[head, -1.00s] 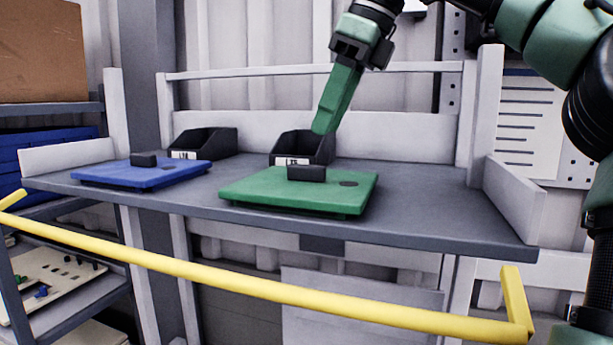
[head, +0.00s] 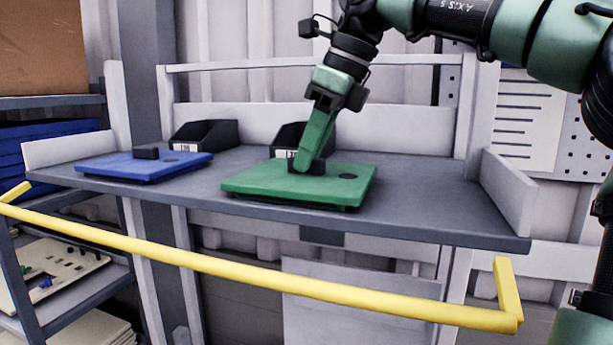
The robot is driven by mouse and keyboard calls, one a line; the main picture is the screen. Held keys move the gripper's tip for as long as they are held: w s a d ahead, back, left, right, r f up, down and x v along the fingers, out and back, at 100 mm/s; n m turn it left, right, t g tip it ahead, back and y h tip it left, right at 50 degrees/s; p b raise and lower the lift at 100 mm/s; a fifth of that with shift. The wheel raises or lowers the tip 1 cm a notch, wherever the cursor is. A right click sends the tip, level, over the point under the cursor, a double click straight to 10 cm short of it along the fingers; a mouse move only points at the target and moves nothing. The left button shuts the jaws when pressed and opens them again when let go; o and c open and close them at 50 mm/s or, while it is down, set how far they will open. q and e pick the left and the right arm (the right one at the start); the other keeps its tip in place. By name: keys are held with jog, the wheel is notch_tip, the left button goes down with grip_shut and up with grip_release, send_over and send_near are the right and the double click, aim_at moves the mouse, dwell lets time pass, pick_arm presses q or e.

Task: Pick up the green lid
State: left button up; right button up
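The green lid (head: 258,184) is a flat square plate lying on the grey shelf table, right of the blue lid. A black block handle (head: 317,167) stands on its top, partly covered by my gripper. My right gripper (head: 304,166) reaches down from the upper right, with its green fingers at the handle. I cannot tell whether the fingers are spread around the handle or closed on it. The lid lies flat on the table. My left gripper is not in view.
A blue lid (head: 130,168) with a black handle lies on the left of the table (head: 430,205). Two black bins (head: 207,137) stand behind the lids. A yellow rail (head: 250,282) runs across the front. The right part of the table is clear.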

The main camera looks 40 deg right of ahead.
grip_shut()
jog(key=shift+r, duration=0.1)
